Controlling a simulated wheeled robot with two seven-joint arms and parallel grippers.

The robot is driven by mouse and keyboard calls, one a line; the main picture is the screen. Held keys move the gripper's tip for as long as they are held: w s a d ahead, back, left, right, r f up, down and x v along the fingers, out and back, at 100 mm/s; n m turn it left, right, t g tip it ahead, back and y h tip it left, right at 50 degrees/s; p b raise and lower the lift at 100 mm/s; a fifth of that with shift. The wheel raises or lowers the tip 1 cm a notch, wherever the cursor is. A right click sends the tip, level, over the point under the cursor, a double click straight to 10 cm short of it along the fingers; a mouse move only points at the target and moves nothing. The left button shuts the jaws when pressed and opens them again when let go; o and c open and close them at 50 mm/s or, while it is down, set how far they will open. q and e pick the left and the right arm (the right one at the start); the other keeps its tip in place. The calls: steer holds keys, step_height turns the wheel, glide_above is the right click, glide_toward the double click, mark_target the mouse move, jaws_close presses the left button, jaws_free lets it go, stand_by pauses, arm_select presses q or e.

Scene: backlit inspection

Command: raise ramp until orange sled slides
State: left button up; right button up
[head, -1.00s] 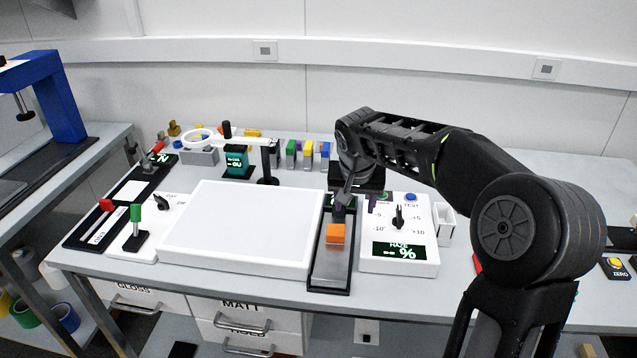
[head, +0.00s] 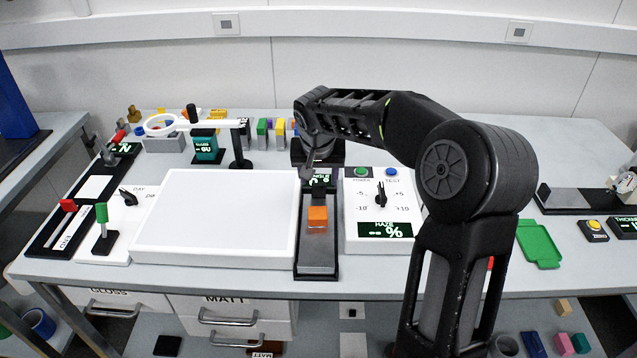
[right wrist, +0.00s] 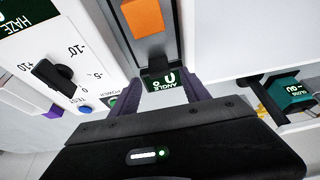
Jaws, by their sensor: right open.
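The ramp (head: 318,254) is a grey strip in a dark frame on the bench, and it looks flat. The orange sled (head: 317,216) sits on its upper half. The right wrist view shows the sled (right wrist: 143,16) and the ramp's far end (right wrist: 150,48). A small angle display (head: 320,181) stands at that end; in the right wrist view it (right wrist: 161,82) seems to read 0. My right gripper (right wrist: 158,92) is open and empty, its purple fingers on either side of the display. In the head view its fingertips are hidden. My left gripper is out of view.
A white light panel (head: 218,218) lies left of the ramp. A haze meter (head: 380,215) with a knob and buttons stands close on the right. A teal gloss meter (head: 205,148) and small coloured blocks are behind. A green tray (head: 538,243) lies farther right.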

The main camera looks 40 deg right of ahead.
mark_target(319, 184)
steer(key=x, duration=0.4)
steer(key=shift+f, duration=0.15)
steer(key=shift+c, duration=0.5)
jaws_close()
stand_by(0.8)
